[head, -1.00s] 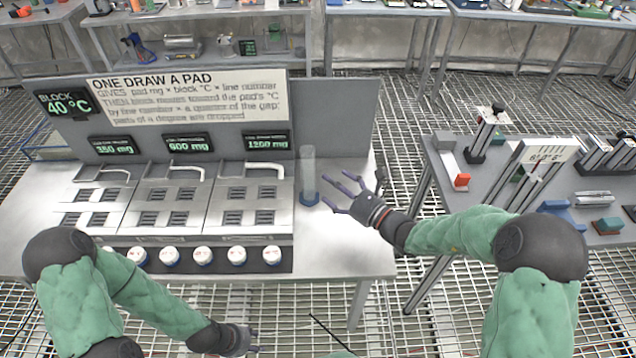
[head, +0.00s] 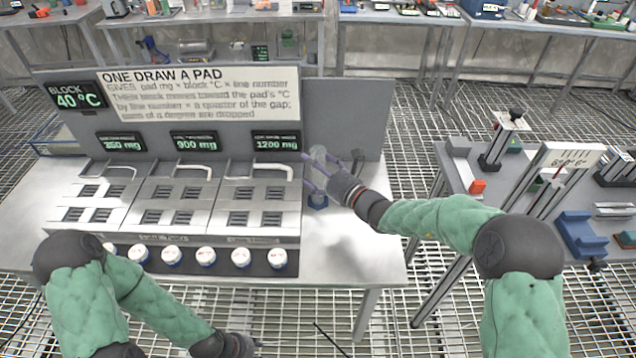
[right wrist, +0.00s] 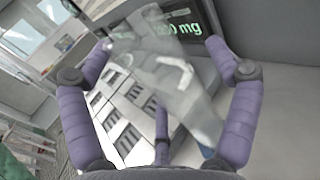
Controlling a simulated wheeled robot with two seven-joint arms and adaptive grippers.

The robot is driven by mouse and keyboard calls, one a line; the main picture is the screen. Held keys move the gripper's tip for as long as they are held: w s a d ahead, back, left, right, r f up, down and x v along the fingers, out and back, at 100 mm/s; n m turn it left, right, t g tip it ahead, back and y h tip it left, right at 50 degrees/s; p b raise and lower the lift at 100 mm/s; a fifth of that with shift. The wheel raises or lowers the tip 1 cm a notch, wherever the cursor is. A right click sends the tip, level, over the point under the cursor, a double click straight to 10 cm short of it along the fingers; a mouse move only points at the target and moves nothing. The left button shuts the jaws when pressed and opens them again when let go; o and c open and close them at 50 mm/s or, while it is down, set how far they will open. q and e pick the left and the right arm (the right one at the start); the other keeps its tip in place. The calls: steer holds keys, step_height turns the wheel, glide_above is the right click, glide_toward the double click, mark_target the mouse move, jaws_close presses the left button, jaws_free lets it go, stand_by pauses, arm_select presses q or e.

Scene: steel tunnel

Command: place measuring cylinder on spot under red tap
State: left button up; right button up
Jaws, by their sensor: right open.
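The clear measuring cylinder (head: 318,158) stands upright on its blue base (head: 317,201) at the right of the bench. My right gripper (head: 322,173) is open, with its fingers at the cylinder's upper part. In the right wrist view the cylinder (right wrist: 165,75) lies between the spread purple fingers (right wrist: 158,60); I cannot tell whether they touch it. Pale taps show above the bench units: left (head: 118,164), middle (head: 194,167), right (head: 272,165). None looks red to me. My left gripper (head: 240,345) is low in front of the bench; its fingers are unclear.
The bench (head: 345,255) has slotted units, a row of white knobs (head: 206,256) and an upright sign panel (head: 200,92) behind. A grey board (head: 345,112) stands behind the cylinder. A second table (head: 480,185) with tools is at the right. Bench front right is clear.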

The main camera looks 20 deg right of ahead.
steer(key=c, duration=1.8)
steer(key=shift+o, duration=0.2)
steer(key=shift+r, duration=0.1)
